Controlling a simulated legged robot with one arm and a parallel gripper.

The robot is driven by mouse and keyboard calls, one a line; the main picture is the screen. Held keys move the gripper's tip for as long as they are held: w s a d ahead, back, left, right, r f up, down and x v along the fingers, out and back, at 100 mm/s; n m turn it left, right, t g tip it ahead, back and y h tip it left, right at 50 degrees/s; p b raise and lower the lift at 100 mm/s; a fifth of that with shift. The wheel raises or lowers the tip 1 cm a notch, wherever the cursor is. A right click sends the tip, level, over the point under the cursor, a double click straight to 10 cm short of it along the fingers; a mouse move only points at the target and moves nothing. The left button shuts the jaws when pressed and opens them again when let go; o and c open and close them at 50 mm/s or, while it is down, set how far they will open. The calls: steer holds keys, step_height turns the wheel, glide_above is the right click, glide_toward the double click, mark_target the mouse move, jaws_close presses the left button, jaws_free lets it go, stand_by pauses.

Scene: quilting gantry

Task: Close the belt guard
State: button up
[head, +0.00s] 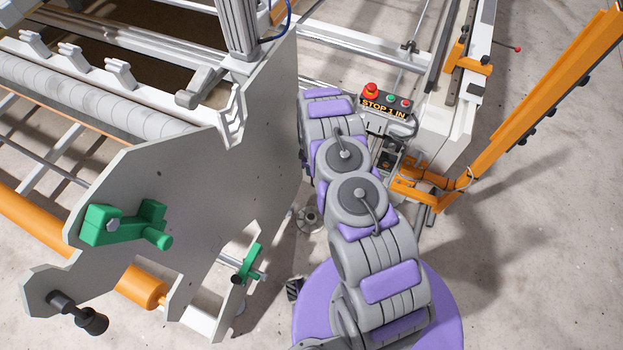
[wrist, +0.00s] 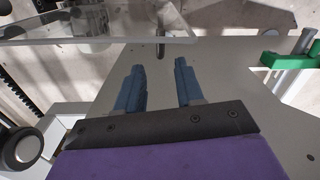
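I cannot tell for certain which part is the belt guard. In the wrist view, a clear panel (wrist: 60,42) with a pale edge crosses the upper left, beyond my fingertips; it may be the guard. My gripper (wrist: 160,75) shows there with two blue fingers apart and nothing between them. The fingers are over or in front of a flat grey plate (wrist: 225,75); I cannot tell whether they touch it. A dark slot or pin (wrist: 161,48) lies just beyond them. In the head view my arm hides my gripper.
A large grey end plate (head: 225,170) stands left of my arm, with a green clamp (head: 125,224) and a smaller green handle (head: 247,264). A control box (head: 388,115) with a red button stands ahead. An orange frame (head: 545,95) slants at right. Bare floor (head: 540,250) lies lower right.

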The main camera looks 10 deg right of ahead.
step_height(320, 180, down, 9)
steer(key=shift+f+b, duration=0.15)
steer(key=shift+b, duration=0.85)
steer(key=shift+d, duration=0.1)
jaws_close()
